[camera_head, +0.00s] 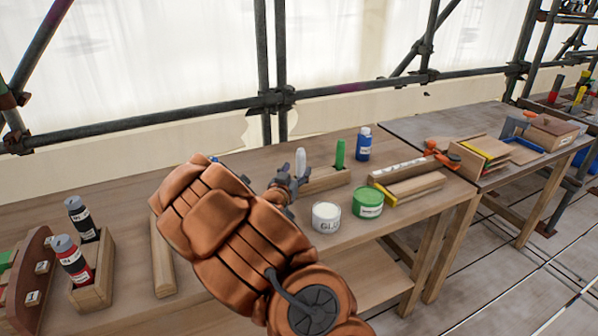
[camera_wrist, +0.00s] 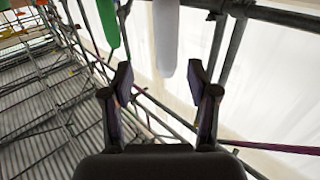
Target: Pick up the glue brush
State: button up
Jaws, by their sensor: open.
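A white upright handle (camera_head: 300,162), which looks like the glue brush, stands beside a green handle (camera_head: 340,154) at a wooden block (camera_head: 328,179) on the bench. My gripper (camera_head: 287,180) is open beside the white handle. In the wrist view, the white handle (camera_wrist: 166,35) comes down from the top edge, with its rounded end between the open fingertips of my gripper (camera_wrist: 160,78). No finger visibly presses on it. The green handle (camera_wrist: 108,22) is just left of it, outside the fingers. The brush's lower part is hidden.
A white glue tin (camera_head: 326,217) and a green tin (camera_head: 367,203) stand in front of the block. A blue bottle (camera_head: 363,144) is behind. Wooden strips (camera_head: 413,187) and an orange clamp (camera_head: 440,155) lie right. Two labelled bottles in a holder (camera_head: 92,290) stand left.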

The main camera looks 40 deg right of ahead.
aim_at(299, 163)
jog(key=shift+p+x, duration=0.35)
jog(key=shift+x, duration=0.8)
jog(key=shift+w+d+f+p, duration=0.1)
jog(key=shift+w+d+p, duration=0.4)
jog(key=shift+w+d, duration=0.45)
jog(key=shift+x, duration=0.9)
jog(key=shift+c, duration=0.4)
grip_shut()
